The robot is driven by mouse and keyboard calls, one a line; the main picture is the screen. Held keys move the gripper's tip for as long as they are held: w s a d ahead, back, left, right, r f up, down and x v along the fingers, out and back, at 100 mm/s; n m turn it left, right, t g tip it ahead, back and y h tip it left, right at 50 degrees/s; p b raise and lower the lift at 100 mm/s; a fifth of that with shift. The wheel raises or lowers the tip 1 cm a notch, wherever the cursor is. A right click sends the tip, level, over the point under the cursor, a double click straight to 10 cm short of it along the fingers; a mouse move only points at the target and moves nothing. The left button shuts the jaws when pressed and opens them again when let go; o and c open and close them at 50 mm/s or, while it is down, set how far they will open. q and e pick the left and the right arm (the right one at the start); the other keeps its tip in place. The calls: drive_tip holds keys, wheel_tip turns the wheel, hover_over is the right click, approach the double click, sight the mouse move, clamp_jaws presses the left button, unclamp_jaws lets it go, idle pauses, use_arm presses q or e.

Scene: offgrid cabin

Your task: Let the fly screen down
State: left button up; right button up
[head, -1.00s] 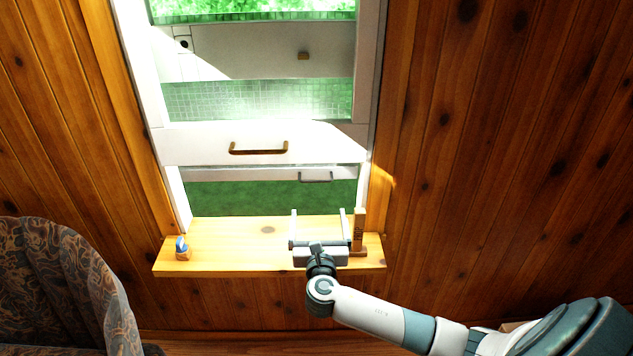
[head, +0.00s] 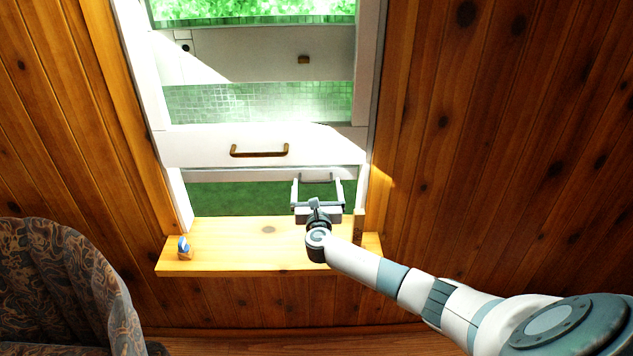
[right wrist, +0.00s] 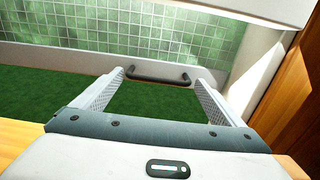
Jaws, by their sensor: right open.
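The fly screen is a fine mesh (head: 260,103) in the window, also in the right wrist view (right wrist: 130,38). Its pale bottom rail (head: 230,175) shows below the white sash, above the sill. A dark pull handle (right wrist: 158,82) is on this rail; it also shows in the head view (head: 316,181). My right gripper (head: 318,183) is open and empty, its fingers pointing at the rail. In the right wrist view its fingertips (right wrist: 160,78) lie either side of the handle; I cannot tell whether they touch it. My left gripper is out of view.
The white sash (head: 200,150) has a brown handle (head: 259,153). The wooden sill (head: 225,258) holds a small blue-and-wood object (head: 184,250) at left and a wooden block (head: 358,228) at right, close to my wrist. A patterned chair (head: 60,285) stands lower left.

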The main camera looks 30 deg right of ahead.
drive_tip(key=shift+x, duration=1.1)
